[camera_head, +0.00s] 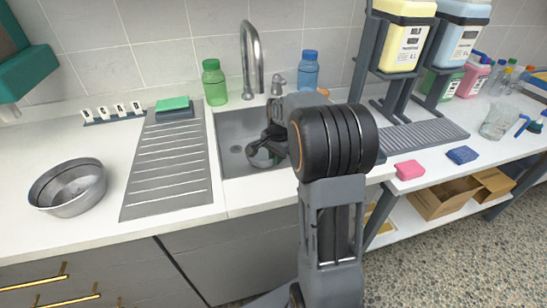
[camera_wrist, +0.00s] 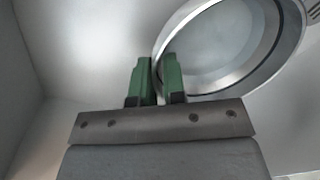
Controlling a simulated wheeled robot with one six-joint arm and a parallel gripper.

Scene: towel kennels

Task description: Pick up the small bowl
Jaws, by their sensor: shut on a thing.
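The small bowl (camera_head: 262,156) is a metal bowl in the sink (camera_head: 230,128), partly hidden behind my gripper. In the wrist view the round, shiny bowl (camera_wrist: 222,45) fills the upper right. My gripper (camera_head: 268,142) reaches down into the sink. In the wrist view its green fingers (camera_wrist: 158,78) are close together on either side of the bowl's rim, shut on its near left edge. I cannot tell whether the bowl touches the sink floor.
A larger metal bowl (camera_head: 70,188) stands on the left counter beside a grooved drainboard (camera_head: 168,165). The tap (camera_head: 251,60) rises behind the sink, between a green bottle (camera_head: 214,82) and a blue bottle (camera_head: 308,70). Pink (camera_head: 409,170) and blue (camera_head: 461,155) sponges lie right.

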